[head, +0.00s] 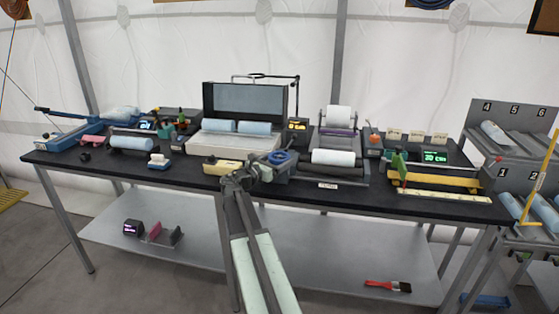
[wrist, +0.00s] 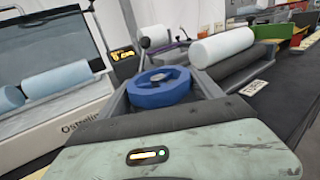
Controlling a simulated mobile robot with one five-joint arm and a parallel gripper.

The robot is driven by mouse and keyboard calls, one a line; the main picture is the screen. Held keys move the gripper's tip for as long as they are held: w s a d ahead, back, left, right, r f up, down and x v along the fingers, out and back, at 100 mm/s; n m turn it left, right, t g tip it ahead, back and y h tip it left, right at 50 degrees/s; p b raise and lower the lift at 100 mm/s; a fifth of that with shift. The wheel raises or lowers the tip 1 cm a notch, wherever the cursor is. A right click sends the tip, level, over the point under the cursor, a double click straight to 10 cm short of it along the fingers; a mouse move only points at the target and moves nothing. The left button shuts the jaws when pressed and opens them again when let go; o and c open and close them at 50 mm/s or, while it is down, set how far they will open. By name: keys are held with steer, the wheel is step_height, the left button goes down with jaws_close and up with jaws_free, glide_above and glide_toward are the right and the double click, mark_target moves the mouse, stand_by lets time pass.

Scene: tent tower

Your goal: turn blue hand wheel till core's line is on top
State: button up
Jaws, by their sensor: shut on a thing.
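The blue hand wheel (head: 281,156) sits near the middle of the table, left of the rollers. It also shows in the wrist view (wrist: 158,92), between the two fingers of my gripper (wrist: 163,84). My gripper (head: 277,161) is shut on the wheel's rim from the front. The core, a pale cylinder (head: 333,157), lies on dark rollers just right of the wheel. It also shows in the wrist view (wrist: 222,46). I cannot make out a line on the core in either view.
An open case with blue cylinders (head: 242,127) stands left of the wheel. A white roll on a stand (head: 339,117) is behind the core. A green-handled tool (head: 399,167) and a yellow bar (head: 440,180) lie to the right. The table's front edge is below my gripper.

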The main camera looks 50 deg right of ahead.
mark_target(272, 163)
steer(key=shift+g, duration=0.3)
steer(key=o, duration=1.4)
steer(key=a, duration=0.8)
steer(key=shift+d, duration=0.1)
